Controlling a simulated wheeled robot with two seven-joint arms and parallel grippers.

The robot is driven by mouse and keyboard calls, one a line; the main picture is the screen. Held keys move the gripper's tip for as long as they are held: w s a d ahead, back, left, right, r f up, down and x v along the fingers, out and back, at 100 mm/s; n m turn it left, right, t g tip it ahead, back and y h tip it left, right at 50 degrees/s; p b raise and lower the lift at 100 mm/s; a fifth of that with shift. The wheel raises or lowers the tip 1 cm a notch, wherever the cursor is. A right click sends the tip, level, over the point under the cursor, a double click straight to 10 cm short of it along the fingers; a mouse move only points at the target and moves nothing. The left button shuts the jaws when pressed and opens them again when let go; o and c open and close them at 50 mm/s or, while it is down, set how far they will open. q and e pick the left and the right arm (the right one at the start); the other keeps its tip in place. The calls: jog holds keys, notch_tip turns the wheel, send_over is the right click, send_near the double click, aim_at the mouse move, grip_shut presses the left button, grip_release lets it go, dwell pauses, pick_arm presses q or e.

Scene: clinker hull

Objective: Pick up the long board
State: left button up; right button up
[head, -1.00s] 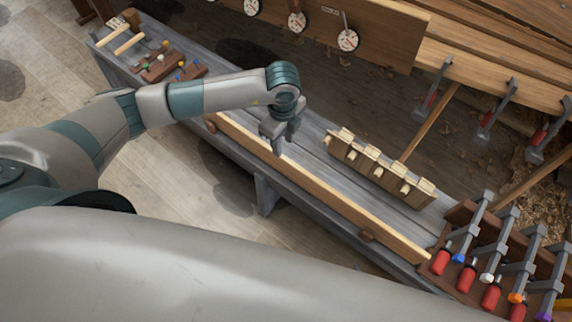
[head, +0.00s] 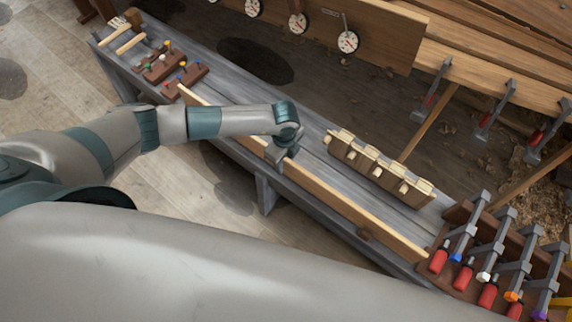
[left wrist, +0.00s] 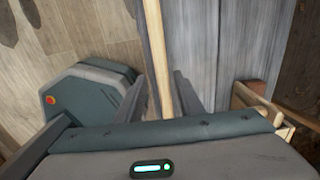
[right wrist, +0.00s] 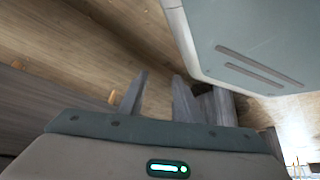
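The long board (head: 340,205) is a pale, narrow plank standing on edge along the near side of a grey bench. Small brown blocks hold it up. My left gripper (head: 275,154) is down at the board, part way along it. In the left wrist view the board (left wrist: 156,45) runs between the two fingers of my left gripper (left wrist: 161,76), with a gap visible on each side. My right gripper (right wrist: 160,75) shows in the right wrist view, with its fingers apart and nothing between them. The head view does not show it.
The grey bench (head: 238,91) also carries a notched wooden piece (head: 378,168), a rack of red-handled clamps (head: 470,215) at right, and mallets and small pegged blocks (head: 160,66) at far left. The planked hull (head: 490,62) rises behind.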

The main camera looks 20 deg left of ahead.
aim_at(286, 168)
jog(key=shift+a, duration=0.2)
pick_arm(q)
jog(key=shift+f, duration=0.15)
pick_arm(e)
jog(key=shift+r, duration=0.1)
